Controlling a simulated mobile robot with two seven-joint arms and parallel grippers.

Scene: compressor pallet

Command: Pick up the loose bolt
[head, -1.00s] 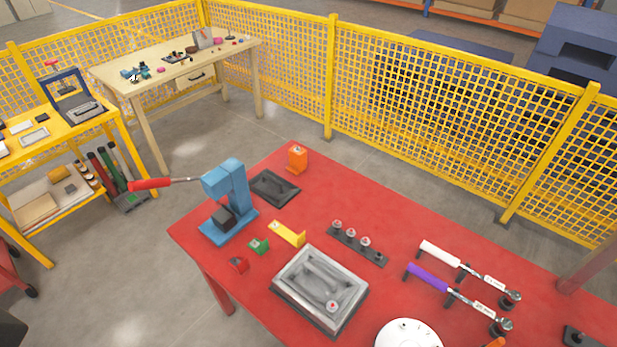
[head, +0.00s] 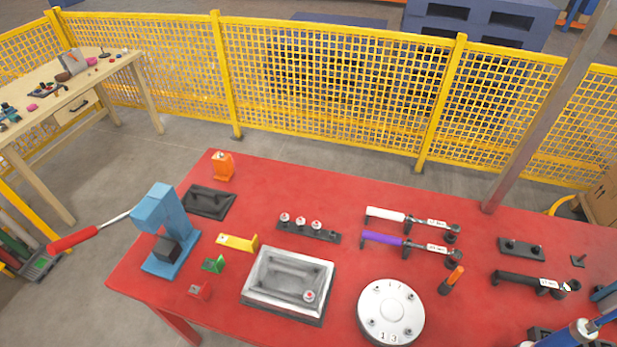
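A bolt with a red-and-white marked head (head: 309,296) lies in the grey metal tray (head: 258,299), towards its front right corner. Three similar bolts (head: 300,221) stand in a row in a dark rack (head: 331,238) behind the tray. All of these are on the red table. Neither my left nor my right gripper shows in the head view.
A blue press (head: 160,215) with a red-handled lever stands at the table's left. A round white flange (head: 391,314) sits right of the tray. White (head: 385,214) and purple (head: 382,238) torque wrenches lie beyond it.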

